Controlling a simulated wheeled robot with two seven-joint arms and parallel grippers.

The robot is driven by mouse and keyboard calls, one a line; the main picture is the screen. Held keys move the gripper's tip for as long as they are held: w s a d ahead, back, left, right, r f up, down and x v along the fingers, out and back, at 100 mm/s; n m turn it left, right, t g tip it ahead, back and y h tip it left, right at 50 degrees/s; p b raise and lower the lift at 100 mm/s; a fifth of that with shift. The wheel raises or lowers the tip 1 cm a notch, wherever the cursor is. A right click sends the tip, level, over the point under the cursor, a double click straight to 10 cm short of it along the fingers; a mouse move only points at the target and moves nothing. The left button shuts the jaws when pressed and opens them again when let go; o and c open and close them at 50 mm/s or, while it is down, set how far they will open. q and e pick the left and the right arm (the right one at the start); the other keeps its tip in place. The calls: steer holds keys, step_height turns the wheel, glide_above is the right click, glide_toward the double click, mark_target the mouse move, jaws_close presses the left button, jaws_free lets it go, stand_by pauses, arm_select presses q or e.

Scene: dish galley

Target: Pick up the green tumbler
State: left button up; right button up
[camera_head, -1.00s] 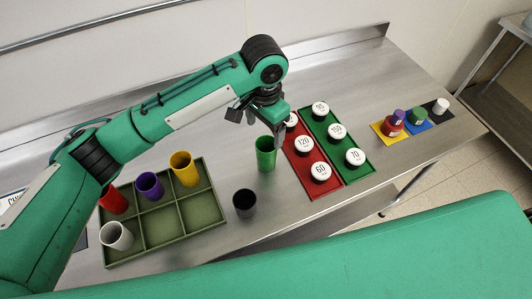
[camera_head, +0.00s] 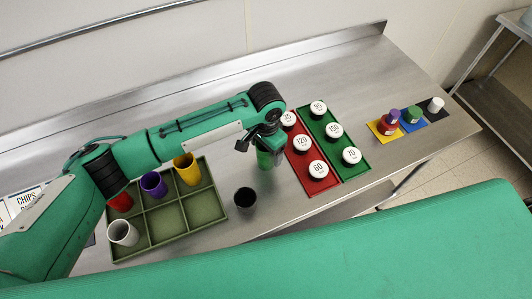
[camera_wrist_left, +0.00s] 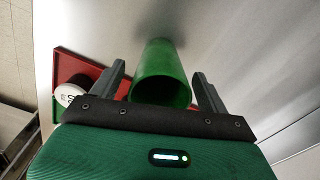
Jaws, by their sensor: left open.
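The green tumbler (camera_head: 264,160) stands on the steel counter between the compartment tray and the red mat. In the head view my left gripper (camera_head: 266,146) is over its top and hides part of it. In the left wrist view the tumbler (camera_wrist_left: 161,78) shows its open rim between the two fingers of my left gripper (camera_wrist_left: 162,88). The fingers are apart, one on each side, with a visible gap to the tumbler. My right gripper does not show.
A green tray (camera_head: 203,208) holds red, purple, yellow and white cups. A black cup (camera_head: 245,198) stands near the tumbler. Red (camera_head: 320,184) and green (camera_head: 345,160) mats carry numbered white-topped pieces. Small colored blocks stand on mats at the right. Bare counter lies behind.

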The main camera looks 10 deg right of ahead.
arm_select(q)
steer(key=c, duration=1.1)
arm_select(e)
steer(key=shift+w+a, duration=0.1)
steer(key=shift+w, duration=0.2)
